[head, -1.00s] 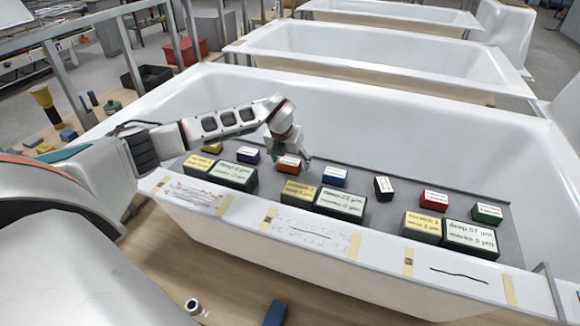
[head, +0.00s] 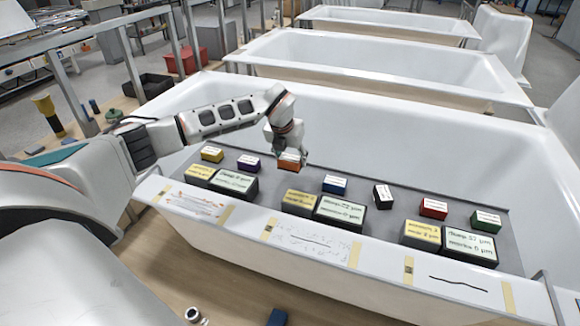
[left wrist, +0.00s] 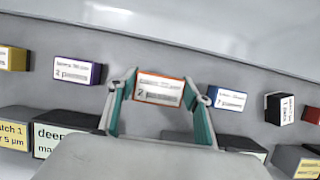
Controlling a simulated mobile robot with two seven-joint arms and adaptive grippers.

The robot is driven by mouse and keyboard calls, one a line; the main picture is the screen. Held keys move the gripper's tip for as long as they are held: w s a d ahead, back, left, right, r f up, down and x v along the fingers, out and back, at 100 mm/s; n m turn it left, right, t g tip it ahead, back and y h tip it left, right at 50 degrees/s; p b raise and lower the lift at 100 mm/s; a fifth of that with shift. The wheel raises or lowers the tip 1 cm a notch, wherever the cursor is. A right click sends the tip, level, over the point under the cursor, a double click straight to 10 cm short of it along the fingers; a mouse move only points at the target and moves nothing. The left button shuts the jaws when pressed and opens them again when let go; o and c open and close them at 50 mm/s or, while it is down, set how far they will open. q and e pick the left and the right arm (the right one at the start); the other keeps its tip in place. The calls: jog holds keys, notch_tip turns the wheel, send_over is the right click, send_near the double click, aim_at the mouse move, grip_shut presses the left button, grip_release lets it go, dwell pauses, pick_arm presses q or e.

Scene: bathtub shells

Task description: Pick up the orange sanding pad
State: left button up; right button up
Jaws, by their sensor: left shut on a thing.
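The orange sanding pad (head: 289,161) is a small block with a white label on top. It is between the fingertips of my left gripper (head: 287,153), over the grey mat (head: 360,200) in the nearest bathtub. In the left wrist view the pad (left wrist: 160,90) sits between the two teal fingers of the gripper (left wrist: 160,95), which touch its two ends. The gripper is shut on it. The pad appears lifted a little above the mat. My right gripper is not in view.
Beside it on the mat stand a purple pad (head: 248,162), a blue pad (head: 335,184), a yellow pad (head: 212,154), a black pad (head: 383,196), a red pad (head: 433,208) and a green pad (head: 485,221). Labelled yellow and pale green blocks line the front.

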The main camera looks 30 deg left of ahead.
aim_at(290, 157)
pick_arm(q)
notch_tip(290, 157, up, 15)
jog(key=p, duration=0.1)
jog(key=shift+p, duration=0.4)
jog(key=shift+r, duration=0.1)
